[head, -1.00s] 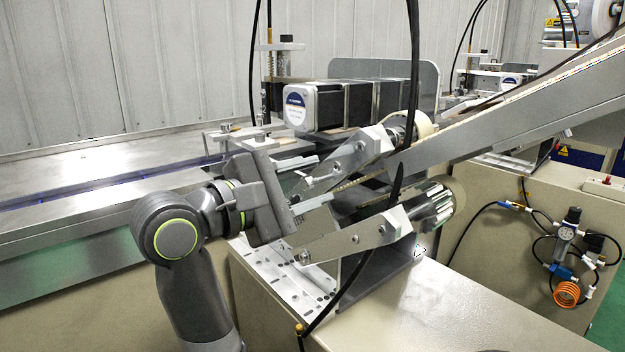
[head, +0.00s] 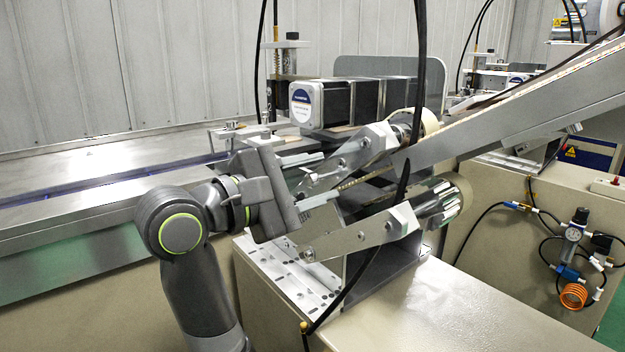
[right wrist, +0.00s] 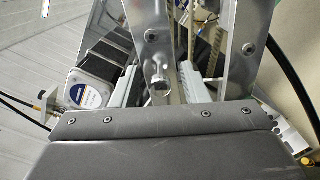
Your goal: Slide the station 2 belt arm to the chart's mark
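My right gripper (head: 329,175) is at the near machine station, its two grey fingers apart. In the head view they lie above and below the near end of the upper metal belt arm (head: 350,158). In the right wrist view the fingers (right wrist: 165,88) stand on either side of a metal plate end with a round bolt (right wrist: 160,84), with visible gaps. A second, lower metal arm (head: 350,240) runs below. I see no station number and no readable chart. My left gripper is out of view.
A drilled base plate (head: 290,272) lies below the gripper. A boxy motor (head: 322,103) sits above and behind it. A sloping metal chute (head: 500,125) comes in from the right. Black cables hang in front. The beige cabinet top (head: 430,310) is clear.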

